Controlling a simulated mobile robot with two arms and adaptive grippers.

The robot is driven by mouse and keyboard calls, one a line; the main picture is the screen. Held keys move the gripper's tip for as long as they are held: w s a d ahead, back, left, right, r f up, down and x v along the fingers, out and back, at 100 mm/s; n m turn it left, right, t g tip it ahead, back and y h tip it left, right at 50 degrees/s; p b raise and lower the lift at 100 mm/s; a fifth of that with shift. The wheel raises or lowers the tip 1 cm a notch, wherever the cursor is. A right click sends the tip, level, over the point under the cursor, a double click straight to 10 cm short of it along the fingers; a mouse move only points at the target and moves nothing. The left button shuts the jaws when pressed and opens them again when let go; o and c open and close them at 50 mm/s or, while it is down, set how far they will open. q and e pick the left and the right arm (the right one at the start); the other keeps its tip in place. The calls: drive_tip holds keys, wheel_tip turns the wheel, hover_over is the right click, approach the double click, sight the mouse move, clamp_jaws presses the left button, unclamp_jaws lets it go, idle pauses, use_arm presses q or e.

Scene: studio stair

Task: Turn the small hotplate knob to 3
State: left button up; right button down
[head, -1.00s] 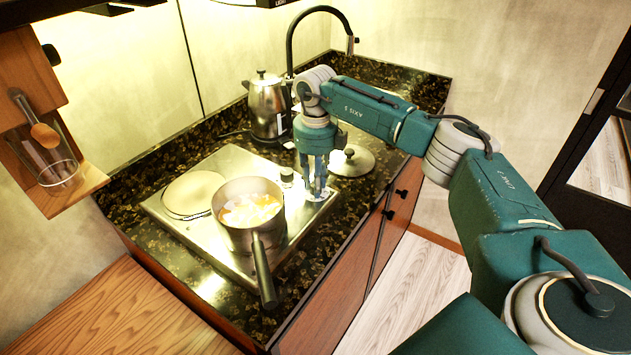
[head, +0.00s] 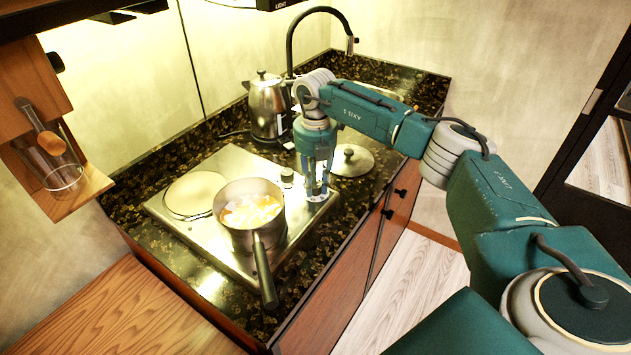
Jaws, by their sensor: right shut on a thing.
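A steel hotplate unit (head: 172,222) is set on the dark stone counter. I cannot read a scale or where that knob points. A round pale hotplate (head: 194,194) is bare on the left. A pot (head: 240,241) with pale and orange food stands on the unit and hides what is under it. My left gripper is not in view.
A lid (head: 352,160) lies just right of the gripper. A kettle (head: 267,108) and black tap (head: 318,12) stand behind. A wooden shelf (head: 75,200) hangs at left.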

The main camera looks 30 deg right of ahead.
sight(315, 185)
drive_tip(key=shift+m+p, duration=0.35)
drive_tip(key=shift+m, duration=1.65)
drive_tip(key=shift+a, duration=0.1)
drive_tip(key=c, duration=1.5)
unclamp_jaws()
drive_tip(key=shift+o, duration=0.2)
drive_tip(key=shift+r, duration=0.1)
wheel_tip(315, 185, up, 12)
